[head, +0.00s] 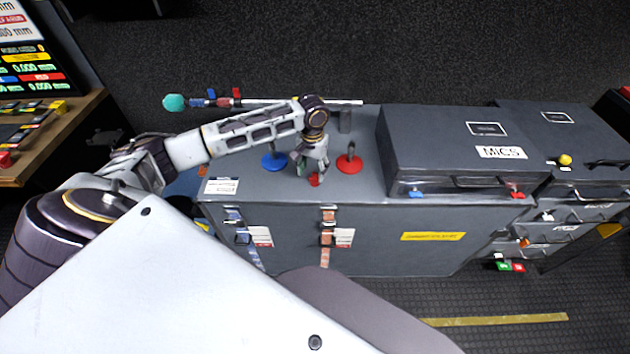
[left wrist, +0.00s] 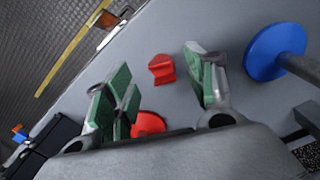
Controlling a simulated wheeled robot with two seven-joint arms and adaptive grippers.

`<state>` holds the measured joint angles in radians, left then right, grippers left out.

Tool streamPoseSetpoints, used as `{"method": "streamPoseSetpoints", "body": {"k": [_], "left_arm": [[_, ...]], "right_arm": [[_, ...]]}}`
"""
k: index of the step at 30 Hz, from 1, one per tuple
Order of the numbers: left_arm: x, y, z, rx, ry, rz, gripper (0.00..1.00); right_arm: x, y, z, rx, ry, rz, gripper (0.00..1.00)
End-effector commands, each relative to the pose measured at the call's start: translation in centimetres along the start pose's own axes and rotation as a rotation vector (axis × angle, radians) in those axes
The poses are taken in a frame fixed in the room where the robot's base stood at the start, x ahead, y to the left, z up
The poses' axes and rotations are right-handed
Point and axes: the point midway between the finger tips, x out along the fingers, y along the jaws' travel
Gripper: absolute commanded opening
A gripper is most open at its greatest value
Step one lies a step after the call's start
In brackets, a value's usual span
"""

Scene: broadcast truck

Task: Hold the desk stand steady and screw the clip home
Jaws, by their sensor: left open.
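A desk stand with a round blue base (head: 274,161) and a dark upright post stands on top of the grey case, left of my left gripper (head: 311,171). A second stand with a round red base (head: 350,164) stands to the right of the gripper. A small red clip (head: 316,180) lies on the case top just under the fingers. In the left wrist view the clip (left wrist: 161,69) shows between the open green-padded fingers, untouched. The blue base (left wrist: 275,52) is at upper right there, and the red base (left wrist: 148,123) is partly hidden behind the gripper. My right gripper is not in view.
The grey case top (head: 240,187) carries a rod or boom (head: 262,103) with a teal end along its back edge. A closed case marked MICS (head: 440,150) stands to the right. A control desk (head: 60,130) is at far left.

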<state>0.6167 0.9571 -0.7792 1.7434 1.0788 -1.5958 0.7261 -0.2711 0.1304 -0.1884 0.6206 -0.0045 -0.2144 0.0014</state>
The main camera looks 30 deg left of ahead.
Motion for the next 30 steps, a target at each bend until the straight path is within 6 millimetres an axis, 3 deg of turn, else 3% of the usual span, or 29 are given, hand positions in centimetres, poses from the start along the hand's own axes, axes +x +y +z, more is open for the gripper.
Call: {"method": "streamPoseSetpoints", "body": {"k": [16, 30], "left_arm": [[0.8, 0.0, 0.0, 0.0, 0.0, 0.0, 0.55], [5.3, 0.1, -0.2, 0.0, 0.001, 0.0, 0.55]], "right_arm": [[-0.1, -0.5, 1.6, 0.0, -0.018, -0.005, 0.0], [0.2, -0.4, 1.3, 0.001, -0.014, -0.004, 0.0]]}}
